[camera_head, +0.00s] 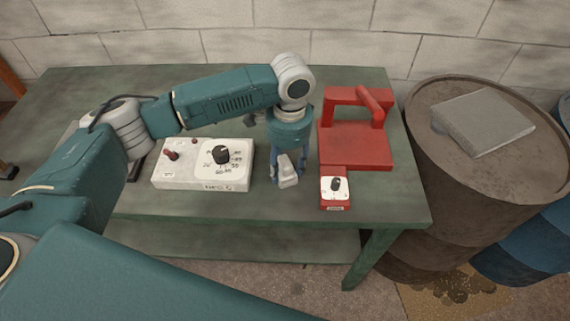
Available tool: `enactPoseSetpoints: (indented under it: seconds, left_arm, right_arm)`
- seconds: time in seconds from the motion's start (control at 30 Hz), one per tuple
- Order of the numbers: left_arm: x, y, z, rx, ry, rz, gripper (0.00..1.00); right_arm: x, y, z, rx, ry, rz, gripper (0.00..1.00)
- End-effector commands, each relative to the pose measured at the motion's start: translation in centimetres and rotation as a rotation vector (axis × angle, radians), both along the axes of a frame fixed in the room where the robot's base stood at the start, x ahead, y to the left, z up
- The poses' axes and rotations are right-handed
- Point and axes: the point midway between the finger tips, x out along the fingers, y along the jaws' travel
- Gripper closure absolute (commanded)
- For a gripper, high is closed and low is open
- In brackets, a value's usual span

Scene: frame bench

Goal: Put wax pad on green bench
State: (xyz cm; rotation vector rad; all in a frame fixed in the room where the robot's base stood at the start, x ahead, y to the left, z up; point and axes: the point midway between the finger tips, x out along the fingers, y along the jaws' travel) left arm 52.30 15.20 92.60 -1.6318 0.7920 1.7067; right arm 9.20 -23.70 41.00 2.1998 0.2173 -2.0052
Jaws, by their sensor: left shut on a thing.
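The green bench (290,222) stands across the middle of the view, its top partly covered by my left arm. My left gripper (288,172) points down over the bench top, between a white control box and a red frame. It is shut on a small pale grey-white block, which looks like the wax pad (288,179). The fingers hide part of the block, and I cannot tell whether it touches the bench top. My right gripper is not in view.
The white box (203,185) with a black knob is left of the gripper. The red press-like frame (355,150) with a small dial is close on the right. A rusty barrel (430,150) bearing a grey slab (483,121) stands beyond the bench's right edge. The front strip of the bench is clear.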

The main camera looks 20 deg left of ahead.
Motion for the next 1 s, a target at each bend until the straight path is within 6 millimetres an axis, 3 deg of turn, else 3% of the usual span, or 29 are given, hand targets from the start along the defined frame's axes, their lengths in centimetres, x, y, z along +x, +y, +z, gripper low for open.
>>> enactPoseSetpoints:
  seconds: [0.03,0.13,0.53,1.0]
  left_arm:
    - [0.0,0.0,-0.1,0.000,0.001,0.000,0.52]
    - [0.0,0.0,-0.1,0.001,0.001,0.000,0.35]
    - [0.1,-0.1,0.7,-0.002,-0.001,0.000,0.35]
    - [0.3,-0.5,9.7,-0.001,-0.002,0.000,0.35]
  right_arm:
    - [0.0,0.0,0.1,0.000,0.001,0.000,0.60]
    - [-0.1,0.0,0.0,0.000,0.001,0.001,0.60]
    - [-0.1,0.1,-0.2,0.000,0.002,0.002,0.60]
    - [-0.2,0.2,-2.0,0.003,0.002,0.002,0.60]
